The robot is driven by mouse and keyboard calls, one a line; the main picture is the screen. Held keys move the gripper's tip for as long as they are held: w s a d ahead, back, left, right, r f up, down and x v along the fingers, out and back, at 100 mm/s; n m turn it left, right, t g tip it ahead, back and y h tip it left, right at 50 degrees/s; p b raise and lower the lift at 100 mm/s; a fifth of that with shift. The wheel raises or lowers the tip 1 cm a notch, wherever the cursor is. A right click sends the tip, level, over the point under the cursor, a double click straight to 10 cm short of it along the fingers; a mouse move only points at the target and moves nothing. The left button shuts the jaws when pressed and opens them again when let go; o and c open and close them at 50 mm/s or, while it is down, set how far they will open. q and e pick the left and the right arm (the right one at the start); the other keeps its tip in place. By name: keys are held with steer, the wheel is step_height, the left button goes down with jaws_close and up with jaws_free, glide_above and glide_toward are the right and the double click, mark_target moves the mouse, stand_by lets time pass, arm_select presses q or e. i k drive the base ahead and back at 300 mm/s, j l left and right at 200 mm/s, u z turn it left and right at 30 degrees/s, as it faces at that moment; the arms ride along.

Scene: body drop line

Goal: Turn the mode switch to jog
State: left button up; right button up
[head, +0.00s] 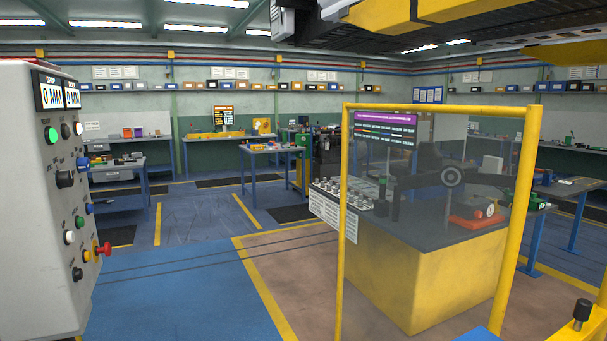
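A grey control cabinet (35,215) stands at the left edge, its panel seen at a steep slant. On the panel is a large black rotary knob (65,179) that looks like the mode switch; its label and pointer position are too small to read. A smaller dark knob (77,273) sits low on the panel, and another dark control (65,130) is near the top. A green button (51,136), white button (69,237) and red mushroom button (103,249) are also there. Neither of my grippers is in view.
Two displays (50,96) reading "0 MM" top the panel. A yellow-framed clear guard (430,107) stands at right before a yellow-sided bench (420,280). A yellow and black structure (430,20) hangs overhead. Blue floor (170,290) between cabinet and guard is clear.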

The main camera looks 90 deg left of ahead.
mark_target(66, 180)
steer(key=u, duration=4.2)
